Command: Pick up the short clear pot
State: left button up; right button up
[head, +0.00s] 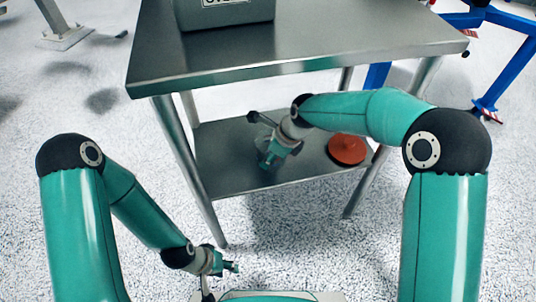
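I cannot make out a short clear pot in the head view. My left gripper (230,267) hangs low at the bottom left of centre, over the speckled floor and in front of the table. My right gripper (266,163) is in front of the table, overlapping the lower shelf in the picture. Both grippers are small and seen at an angle, so their fingers do not show clearly. I see nothing held in either one.
A blue frame (505,75) stands at the right. The table's front top is clear.

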jog(key=shift+x, duration=1)
jog(key=shift+r, duration=0.1)
grip_shut()
jog(key=shift+r, duration=0.15)
